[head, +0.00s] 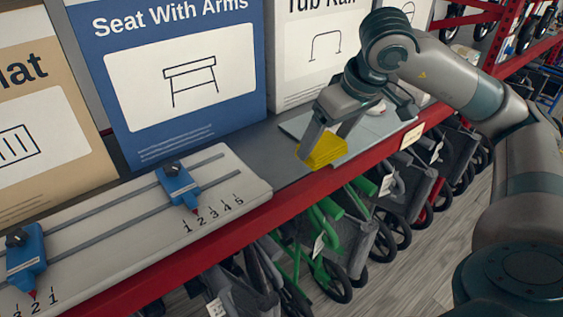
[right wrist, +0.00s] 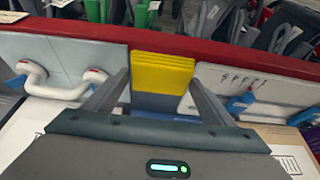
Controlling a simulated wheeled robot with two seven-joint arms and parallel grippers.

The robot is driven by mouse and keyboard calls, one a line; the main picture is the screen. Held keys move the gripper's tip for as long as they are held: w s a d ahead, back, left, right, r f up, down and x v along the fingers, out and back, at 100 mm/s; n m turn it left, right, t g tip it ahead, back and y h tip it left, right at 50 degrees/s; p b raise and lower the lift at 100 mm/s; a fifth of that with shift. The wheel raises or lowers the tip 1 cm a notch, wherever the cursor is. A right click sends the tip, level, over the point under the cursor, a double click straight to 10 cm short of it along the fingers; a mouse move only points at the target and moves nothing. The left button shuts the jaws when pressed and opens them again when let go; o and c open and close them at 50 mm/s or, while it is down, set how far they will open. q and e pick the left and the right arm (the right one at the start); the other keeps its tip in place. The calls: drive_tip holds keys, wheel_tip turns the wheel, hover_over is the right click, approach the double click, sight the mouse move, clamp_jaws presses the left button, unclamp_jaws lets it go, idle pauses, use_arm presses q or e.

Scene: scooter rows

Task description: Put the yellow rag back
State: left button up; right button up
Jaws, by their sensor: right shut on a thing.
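The yellow rag (head: 323,152) is a folded, flat bundle at the shelf's front edge in the head view. My right gripper (head: 318,143) reaches down to it from above and is shut on it. In the right wrist view the rag (right wrist: 162,73) sits between the two fingers of the gripper (right wrist: 160,90). I cannot tell whether the rag touches the shelf. My left gripper is not in view.
A grey shelf (head: 252,150) with a red front edge (head: 265,211) carries a board with numbered sliders (head: 225,190), tall boxes (head: 165,75) and a pale grey mat (head: 300,123). A white grab handle (right wrist: 60,85) lies beside my gripper. Walkers (head: 330,240) stand below.

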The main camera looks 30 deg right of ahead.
drive_tip(key=shift+s, duration=0.25)
drive_tip(key=shift+w, duration=0.1)
drive_tip(key=shift+w+a+f+p, duration=0.1)
drive_tip(key=shift+w+f+p, duration=0.15)
drive_tip(key=shift+w, duration=0.35)
drive_tip(key=w+f+p, duration=0.1)
drive_tip(key=w+f, duration=0.1)
drive_tip(key=w, duration=0.1)
drive_tip(key=w+a+f+p, duration=0.1)
drive_tip(key=w+p, duration=0.1)
drive_tip(key=w, duration=0.1)
drive_tip(key=w+f+p, duration=0.1)
drive_tip(key=w+f, duration=0.1)
drive_tip(key=w, duration=0.1)
drive_tip(key=shift+w+a+f+p, duration=0.15)
drive_tip(key=shift+w+f+p, duration=0.15)
drive_tip(key=shift+p, duration=0.05)
drive_tip(key=shift+w+f, duration=0.4)
drive_tip(key=shift+w, duration=0.05)
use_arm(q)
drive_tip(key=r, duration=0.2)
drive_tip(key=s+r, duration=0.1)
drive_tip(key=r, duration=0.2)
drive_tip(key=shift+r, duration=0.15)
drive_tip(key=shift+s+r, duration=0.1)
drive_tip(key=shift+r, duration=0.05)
use_arm(e)
drive_tip(key=shift+f, duration=0.15)
